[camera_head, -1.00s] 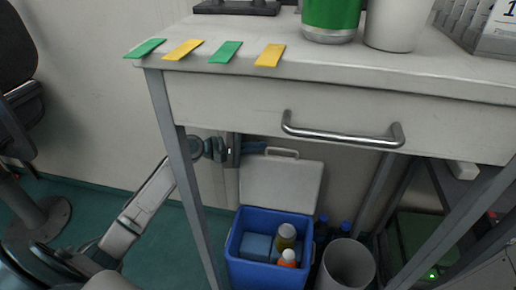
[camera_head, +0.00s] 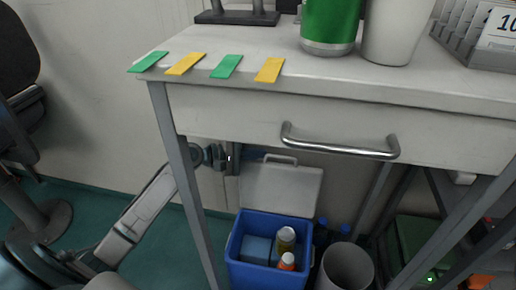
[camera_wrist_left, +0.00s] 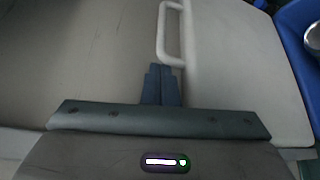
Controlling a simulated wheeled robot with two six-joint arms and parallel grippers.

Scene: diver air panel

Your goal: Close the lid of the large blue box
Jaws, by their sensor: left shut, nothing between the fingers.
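The large blue box (camera_head: 238,271) stands on the floor under the table, in the lower middle of the head view. Its white lid (camera_head: 285,190) is open and stands up at the back of the box, with a handle (camera_head: 281,159) on its top edge. My left gripper (camera_head: 262,154) is shut and empty at the lid's upper left, close to the handle; the table leg partly hides its arm. In the left wrist view, its shut fingertips (camera_wrist_left: 160,70) lie at the handle (camera_wrist_left: 171,35), beside the lid (camera_wrist_left: 235,60). Contact cannot be told. My right gripper is not in view.
The box holds bottles (camera_head: 286,240) and a blue pack (camera_head: 257,248). A grey bin (camera_head: 346,268) and blue-capped bottles stand to its right. The table drawer (camera_head: 220,115) hangs above the lid, and a table leg (camera_head: 188,190) stands left of the box.

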